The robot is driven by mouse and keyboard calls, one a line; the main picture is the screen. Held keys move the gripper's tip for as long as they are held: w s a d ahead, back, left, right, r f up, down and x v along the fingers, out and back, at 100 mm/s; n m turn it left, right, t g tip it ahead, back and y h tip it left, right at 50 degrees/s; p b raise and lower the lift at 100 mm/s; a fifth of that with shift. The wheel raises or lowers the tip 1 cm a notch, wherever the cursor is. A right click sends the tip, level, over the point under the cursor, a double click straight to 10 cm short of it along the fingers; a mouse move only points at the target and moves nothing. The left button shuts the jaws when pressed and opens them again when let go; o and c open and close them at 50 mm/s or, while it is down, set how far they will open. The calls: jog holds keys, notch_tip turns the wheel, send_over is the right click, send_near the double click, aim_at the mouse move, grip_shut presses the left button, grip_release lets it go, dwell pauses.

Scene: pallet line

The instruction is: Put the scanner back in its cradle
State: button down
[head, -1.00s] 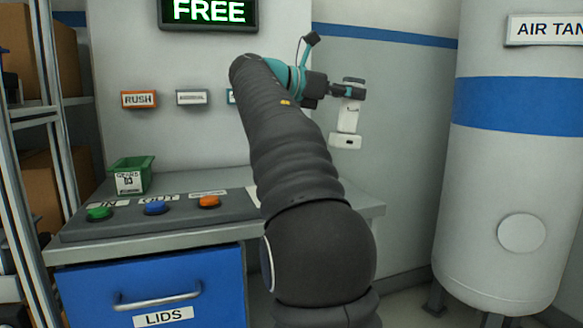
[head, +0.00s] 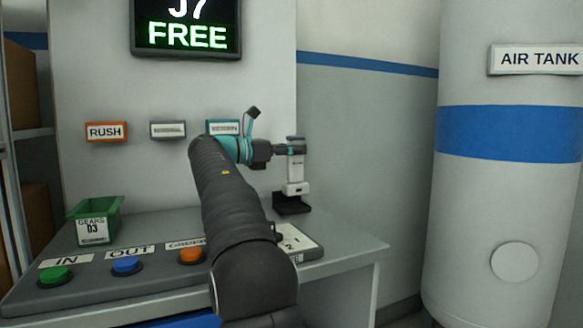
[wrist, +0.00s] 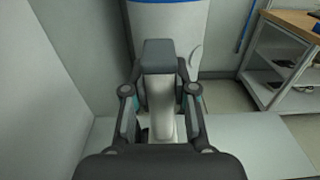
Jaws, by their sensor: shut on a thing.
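The scanner (head: 297,171) is a white upright body with a grey head, near the right part of the bench in the head view. My gripper (head: 291,150) is shut on it just below the head. The cradle (head: 291,207) is a small black stand on the bench, directly below the scanner's foot. I cannot tell whether the foot touches the cradle or hangs just above it. In the wrist view the scanner (wrist: 158,88) stands between my two fingers (wrist: 160,100), and its lower end is partly hidden.
The bench (head: 345,247) has free room to the right of the cradle. A button panel (head: 88,281) and a green bin (head: 95,222) are to the left. A pad with a printed label (head: 297,242) lies in front. The air tank (head: 505,210) stands at the right.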

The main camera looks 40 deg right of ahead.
aim_at(291, 166)
jog(key=shift+w+f, duration=0.3)
jog(key=shift+w, duration=0.25)
notch_tip(291, 166, down, 4)
jog(key=shift+f+b, duration=0.1)
jog(key=shift+b, duration=0.7)
jog(key=c, duration=0.9)
grip_release()
jog(key=shift+c, duration=0.2)
jog(key=p+v, duration=0.1)
jog(key=v, duration=1.1)
jog(key=shift+s, duration=0.1)
